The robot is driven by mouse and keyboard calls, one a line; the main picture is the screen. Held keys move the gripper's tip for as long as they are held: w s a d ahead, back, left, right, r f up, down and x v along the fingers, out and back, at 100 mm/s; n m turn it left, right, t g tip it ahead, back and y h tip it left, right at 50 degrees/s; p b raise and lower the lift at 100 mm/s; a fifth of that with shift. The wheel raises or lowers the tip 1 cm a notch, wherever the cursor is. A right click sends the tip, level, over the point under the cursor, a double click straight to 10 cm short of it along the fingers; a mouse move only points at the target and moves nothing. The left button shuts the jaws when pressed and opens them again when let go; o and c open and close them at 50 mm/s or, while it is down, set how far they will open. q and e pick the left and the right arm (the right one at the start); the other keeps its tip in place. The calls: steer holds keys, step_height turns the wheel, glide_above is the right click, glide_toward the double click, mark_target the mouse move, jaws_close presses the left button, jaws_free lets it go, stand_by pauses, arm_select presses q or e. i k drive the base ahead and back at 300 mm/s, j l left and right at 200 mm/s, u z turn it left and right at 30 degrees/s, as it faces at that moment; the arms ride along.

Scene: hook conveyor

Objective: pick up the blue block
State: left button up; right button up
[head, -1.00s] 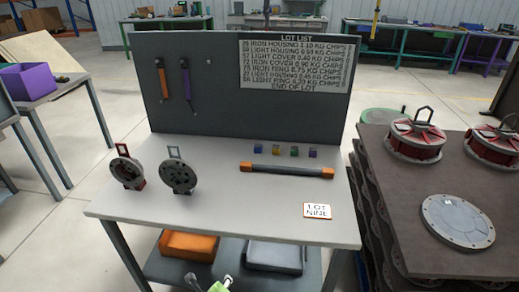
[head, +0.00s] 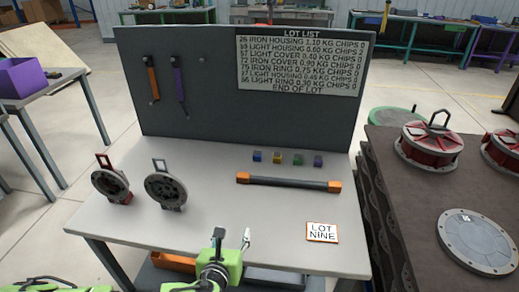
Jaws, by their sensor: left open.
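The blue block (head: 257,156) is a small cube at the left end of a short row of small coloured blocks on the light grey bench (head: 180,232). It stands apart from the block beside it. My left gripper (head: 232,237), green with dark and light fingers, is at the bottom of the head view, by the bench's front edge. Its fingers are open with nothing between them. It is well in front of the blue block, towards me. My right gripper is not in view.
Yellow (head: 277,158), green (head: 298,160) and purple (head: 318,161) blocks stand right of the blue one. A dark bar with orange ends (head: 288,181) lies in front of them. Two round housings (head: 166,188) stand at left. A "LOT NINE" card (head: 322,232) lies at right.

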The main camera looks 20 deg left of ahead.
mark_target(257, 155)
steer(key=i+j, duration=0.2)
steer(key=i, duration=0.25)
steer(key=i+j, duration=0.15)
steer(key=i, duration=0.3)
